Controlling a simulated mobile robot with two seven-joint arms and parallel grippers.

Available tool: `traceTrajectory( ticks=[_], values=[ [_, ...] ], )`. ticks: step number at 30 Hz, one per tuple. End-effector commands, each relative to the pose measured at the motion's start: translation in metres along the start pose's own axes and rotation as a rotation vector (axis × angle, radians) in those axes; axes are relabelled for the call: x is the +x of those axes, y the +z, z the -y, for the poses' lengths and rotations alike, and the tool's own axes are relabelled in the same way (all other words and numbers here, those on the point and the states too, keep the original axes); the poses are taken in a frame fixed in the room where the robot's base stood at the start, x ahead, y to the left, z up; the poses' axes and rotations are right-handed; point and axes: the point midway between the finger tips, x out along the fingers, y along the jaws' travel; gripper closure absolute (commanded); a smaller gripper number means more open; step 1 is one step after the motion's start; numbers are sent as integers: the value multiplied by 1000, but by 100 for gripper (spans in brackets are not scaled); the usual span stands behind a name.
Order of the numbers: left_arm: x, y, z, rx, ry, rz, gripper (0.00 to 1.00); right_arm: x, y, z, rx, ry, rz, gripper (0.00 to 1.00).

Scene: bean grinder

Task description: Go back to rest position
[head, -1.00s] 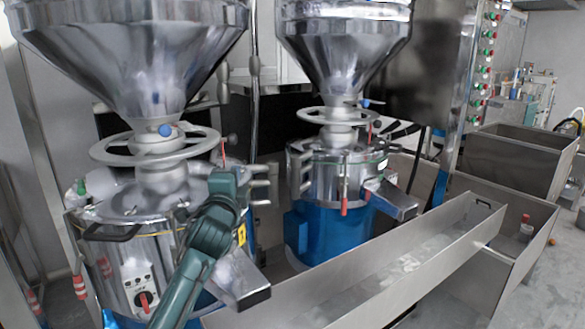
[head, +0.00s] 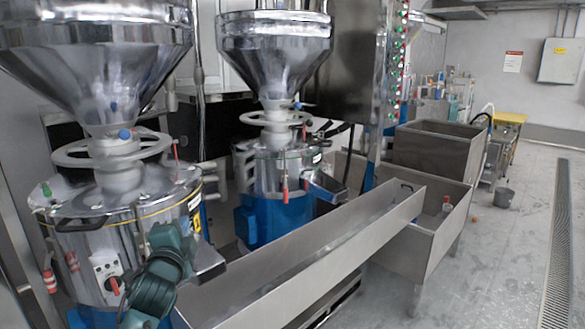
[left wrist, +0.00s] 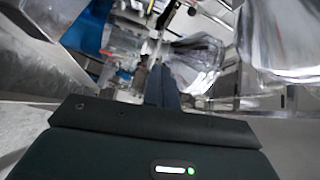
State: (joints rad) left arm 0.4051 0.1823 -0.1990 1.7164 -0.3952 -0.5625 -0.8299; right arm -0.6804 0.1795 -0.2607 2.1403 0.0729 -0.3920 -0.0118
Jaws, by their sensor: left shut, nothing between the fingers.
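My left arm (head: 162,275) comes in low in the head view, its teal links in front of the near grinder (head: 75,250). Its gripper is hard to make out there against the metal. In the left wrist view, my left gripper (left wrist: 162,78) has its dark fingers together and holds nothing. Blurred metal and blue machine parts lie beyond the fingertips. My right gripper is in neither view.
A second blue-based grinder (head: 280,175) stands behind. A long steel trough (head: 310,260) runs in front of both, towards a steel bin (head: 435,150). Grey floor (head: 500,260) is open at right.

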Motion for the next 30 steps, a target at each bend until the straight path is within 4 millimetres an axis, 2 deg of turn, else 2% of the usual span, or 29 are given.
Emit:
traceTrajectory(
  ticks=[1,5,8,11,12,15,18,22,25,30],
  values=[
    [-12,-1,-20,-50,42,-11,100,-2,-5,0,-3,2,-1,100],
    [-48,-4,-73,-210,153,-31,100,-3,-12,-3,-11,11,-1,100],
    [-89,-7,-117,-368,259,-34,100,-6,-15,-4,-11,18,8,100],
    [-143,-11,-160,-561,382,-12,100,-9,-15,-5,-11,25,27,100],
    [-167,-12,-175,-644,431,4,100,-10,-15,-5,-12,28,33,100],
    [-227,-16,-204,-844,547,61,100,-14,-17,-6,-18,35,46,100],
    [-280,-19,-222,-1020,638,131,100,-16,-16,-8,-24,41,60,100],
    [-330,-23,-232,-1182,714,213,100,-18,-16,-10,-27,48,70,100],
    [-350,-24,-235,-1251,741,251,100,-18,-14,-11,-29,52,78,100],
    [-357,-25,-237,-1280,751,267,100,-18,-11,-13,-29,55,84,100]
  ],
)
